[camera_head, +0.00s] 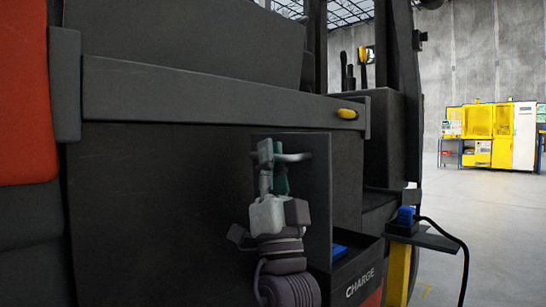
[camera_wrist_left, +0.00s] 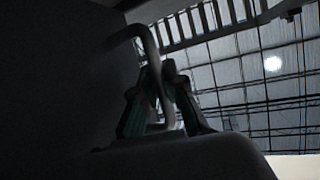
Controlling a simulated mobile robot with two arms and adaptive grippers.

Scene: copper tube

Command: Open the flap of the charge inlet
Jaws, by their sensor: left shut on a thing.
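The flap (camera_head: 319,195) is a dark grey panel on the side of a dark vehicle, above and left of the lettering "CHARGE". A pale bar handle (camera_head: 297,157) stands on its face. My left gripper (camera_head: 268,156) is shut on this handle. In the left wrist view, the fingers (camera_wrist_left: 161,85) close around the bent handle bar (camera_wrist_left: 150,48). A blue part (camera_head: 340,251), perhaps the charge inlet, shows low past the flap's right edge; most of it is hidden. I cannot tell exactly how far the flap stands open. My right gripper is out of view.
A blue plug (camera_head: 405,215) with a black cable (camera_head: 464,255) sits on a small shelf on a yellow post (camera_head: 397,275) at the right. A long dark rail (camera_head: 210,95) with a yellow latch (camera_head: 346,113) runs above the flap. Open floor lies at the far right.

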